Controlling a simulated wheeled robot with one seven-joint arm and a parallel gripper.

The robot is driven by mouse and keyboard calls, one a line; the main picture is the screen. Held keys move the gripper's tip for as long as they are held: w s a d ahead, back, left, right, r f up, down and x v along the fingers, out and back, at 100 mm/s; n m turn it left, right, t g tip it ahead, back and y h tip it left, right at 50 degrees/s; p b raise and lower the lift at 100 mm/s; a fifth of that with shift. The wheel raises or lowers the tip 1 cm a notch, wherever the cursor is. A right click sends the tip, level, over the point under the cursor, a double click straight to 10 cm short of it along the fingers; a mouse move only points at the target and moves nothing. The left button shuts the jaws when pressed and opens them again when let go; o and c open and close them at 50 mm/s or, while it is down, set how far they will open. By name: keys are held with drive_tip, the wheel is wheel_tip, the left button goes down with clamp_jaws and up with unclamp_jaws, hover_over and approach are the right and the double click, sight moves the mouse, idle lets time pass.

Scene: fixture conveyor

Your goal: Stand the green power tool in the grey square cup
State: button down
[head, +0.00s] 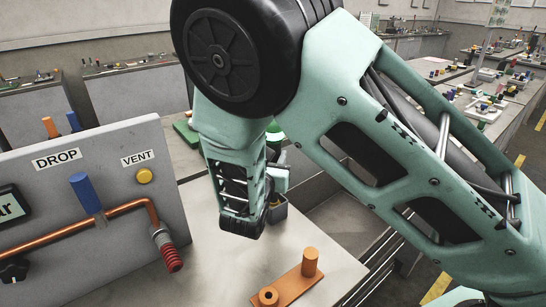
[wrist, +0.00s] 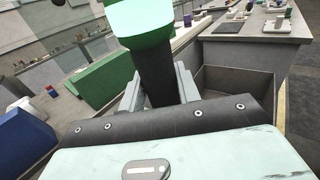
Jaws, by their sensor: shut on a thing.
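The green power tool, with a bright green top and a black body, stands upright between my fingers in the wrist view (wrist: 155,65). My gripper (wrist: 160,92) is shut on its black part. In the head view only a bit of the tool's green top (head: 273,126) shows behind my arm, and the fingers are mostly hidden by my wrist. I cannot tell whether the tool's lower end is inside the cup.
An orange block with a peg (head: 290,285) lies at the table's front. A grey panel (head: 75,170) with a copper pipe (head: 125,207) and blue handle stands at left. A green block (wrist: 105,80) lies behind at left; a grey open bin (wrist: 235,85) is at right in the wrist view.

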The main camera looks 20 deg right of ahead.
drive_tip(key=shift+f+b, duration=0.45)
drive_tip(key=shift+f, duration=0.25)
idle(0.4)
drive_tip(key=c, duration=1.3)
unclamp_jaws()
drive_tip(key=o, duration=0.5)
drive_tip(key=shift+o, duration=0.2)
drive_tip(key=shift+f, duration=0.1)
drive_tip(key=shift+s+a, duration=0.1)
